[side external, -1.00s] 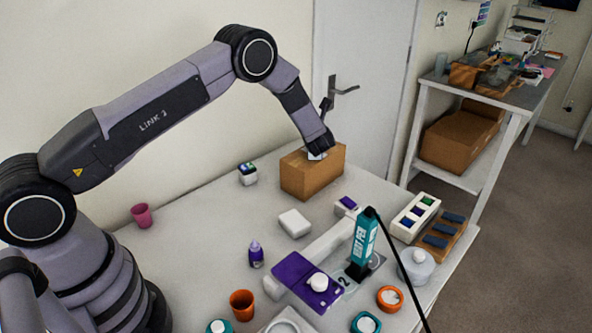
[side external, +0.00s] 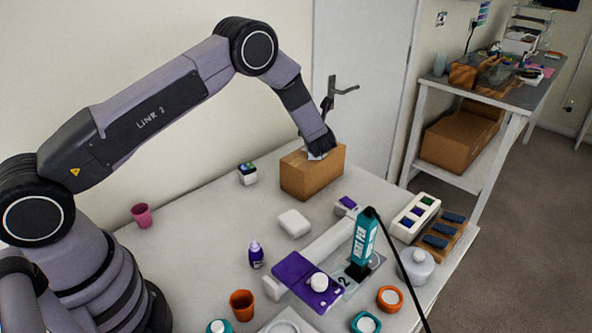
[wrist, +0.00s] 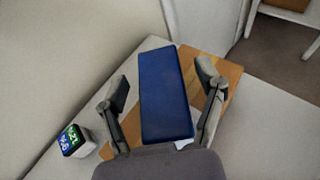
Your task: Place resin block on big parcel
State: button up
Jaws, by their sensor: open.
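The big parcel (side external: 311,177) is a brown cardboard box at the back of the white table. In the wrist view its tan top (wrist: 221,75) shows around a blue resin block (wrist: 165,95), which appears to lie flat on it. My gripper (wrist: 162,88) is open, with one finger on each side of the block and a visible gap at both sides. In the side view my gripper (side external: 318,150) is just above the parcel's top, and the block is hidden there.
A white block (side external: 294,222), a teal device (side external: 363,243) with a black cable, and several cups and jars stand nearer. A wooden tray (side external: 440,238) is at right.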

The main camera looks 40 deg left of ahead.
jog(key=v, duration=1)
jog(key=s+a+r+n+g+h, duration=0.1)
jog(key=s+a+r+n+g, duration=0.25)
jog(key=s+r+n, duration=0.55)
jog(key=s+a+r+n+g, duration=0.35)
jog(key=s+r+n, duration=0.35)
jog(key=s+r, duration=0.45)
jog(key=s+d+r+n+t+h, duration=0.1)
jog(key=s+d+n+h, duration=0.3)
jog(key=s, duration=0.6)
jog(key=s+d+r+n+t+h, duration=0.1)
jog(key=s+d+n+t+h, duration=0.1)
jog(key=s+n, duration=0.5)
jog(key=s+d+h, duration=0.1)
jog(key=s+h, duration=0.1)
jog(key=s, duration=0.1)
jog(key=shift+s+d, duration=0.3)
jog(key=shift+d, duration=0.05)
